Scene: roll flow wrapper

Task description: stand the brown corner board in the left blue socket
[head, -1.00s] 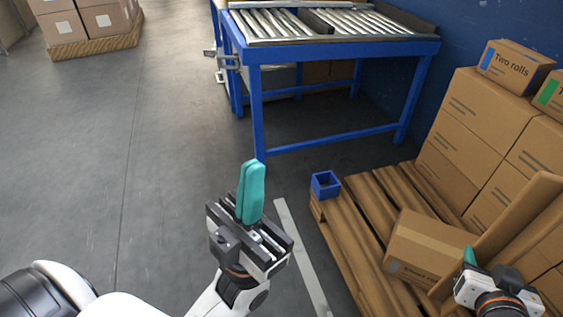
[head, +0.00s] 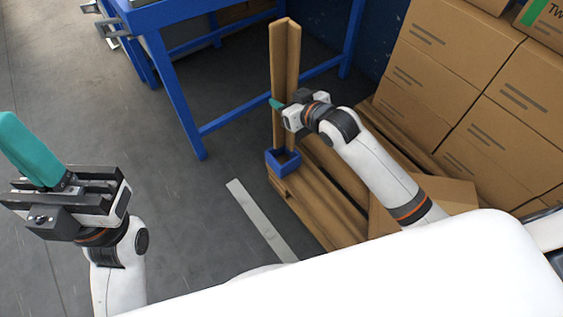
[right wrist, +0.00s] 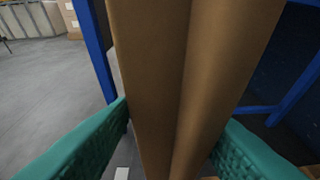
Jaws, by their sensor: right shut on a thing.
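The brown corner board (head: 285,60) is upright in the head view, a tall V-shaped strip. My right gripper (head: 279,104) is shut on it at about mid-height; in the right wrist view the board (right wrist: 185,90) runs between the two teal fingers. The left blue socket (head: 283,166) is a small open box on the pallet's near corner. The board's lower end is at the socket's back side; I cannot tell whether it is inside or just above or behind. My left gripper (head: 32,150) is at the far left, its teal fingers together and empty, away from the board.
The wooden pallet (head: 318,205) carries stacked cartons (head: 450,70) on the right. A blue steel frame (head: 185,110) stands behind the socket, its legs close to the board. Open grey floor with a pale strip (head: 262,222) lies left of the pallet.

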